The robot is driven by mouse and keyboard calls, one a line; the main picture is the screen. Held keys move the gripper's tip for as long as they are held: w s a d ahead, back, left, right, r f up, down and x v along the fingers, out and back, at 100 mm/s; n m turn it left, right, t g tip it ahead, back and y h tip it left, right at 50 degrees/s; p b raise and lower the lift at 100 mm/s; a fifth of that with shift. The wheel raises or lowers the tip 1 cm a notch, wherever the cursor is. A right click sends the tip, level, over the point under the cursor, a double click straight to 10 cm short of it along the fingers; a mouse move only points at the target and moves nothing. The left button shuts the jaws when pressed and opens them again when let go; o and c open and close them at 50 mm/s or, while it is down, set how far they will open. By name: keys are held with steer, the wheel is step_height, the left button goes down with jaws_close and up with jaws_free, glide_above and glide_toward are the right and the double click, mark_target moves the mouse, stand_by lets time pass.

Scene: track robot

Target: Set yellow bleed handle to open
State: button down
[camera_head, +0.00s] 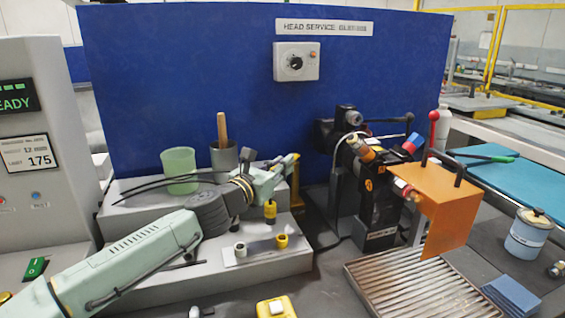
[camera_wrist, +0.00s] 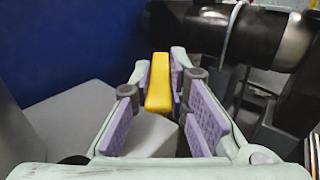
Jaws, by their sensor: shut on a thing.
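The yellow bleed handle (camera_wrist: 158,88) stands between the purple finger pads of my gripper (camera_wrist: 160,80) in the wrist view. The pads close on it from both sides near its far end. In the head view the yellow handle (camera_head: 295,158) shows as a small yellow piece at the tip of my gripper (camera_head: 284,168), left of the black machine head. The handle's pivot and any open or closed marking are hidden.
The black machine head (camera_head: 380,190) with an orange guard (camera_head: 440,215) stands right of my gripper. A green cup (camera_head: 179,170) and a grey cup (camera_head: 224,158) stand on the grey step behind my arm. A slatted grate (camera_head: 415,290) lies front right. The blue panel (camera_head: 200,80) rises behind.

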steer(key=shift+w+a+r+m+h, duration=0.1)
steer(key=shift+a+r+m+h, duration=0.05)
steer(key=shift+a+m+h, duration=0.2)
steer(key=shift+d+g+h, duration=0.15)
steer(key=shift+g+h, duration=0.1)
steer(key=shift+g, duration=0.05)
steer(key=c, duration=1.5)
jaws_free()
steer(key=shift+c, duration=0.2)
steer(key=v, duration=1.2)
steer(key=shift+c, duration=0.6)
